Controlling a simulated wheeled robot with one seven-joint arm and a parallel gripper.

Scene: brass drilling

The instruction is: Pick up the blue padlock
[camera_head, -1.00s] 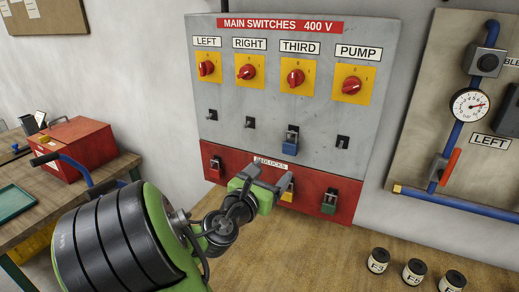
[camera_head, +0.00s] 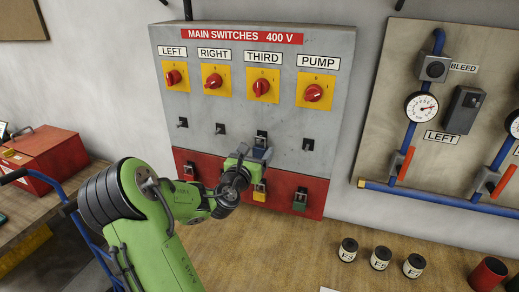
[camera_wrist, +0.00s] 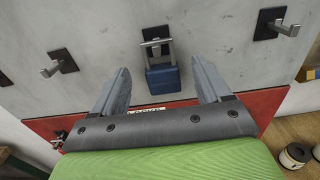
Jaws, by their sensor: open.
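The blue padlock (camera_wrist: 163,78) hangs by its shackle from a hasp on the grey switch panel. In the wrist view it sits between and just beyond the tips of my open gripper (camera_wrist: 165,85), not touching either finger. In the head view the padlock (camera_head: 260,150) hangs under the THIRD switch, partly hidden by my gripper (camera_head: 249,160). The gripper is empty and points at the panel.
Empty hooks sit on both sides, such as the one under PUMP (camera_head: 308,145). Labelled cans (camera_head: 380,258) stand on the wooden bench (camera_head: 300,262).

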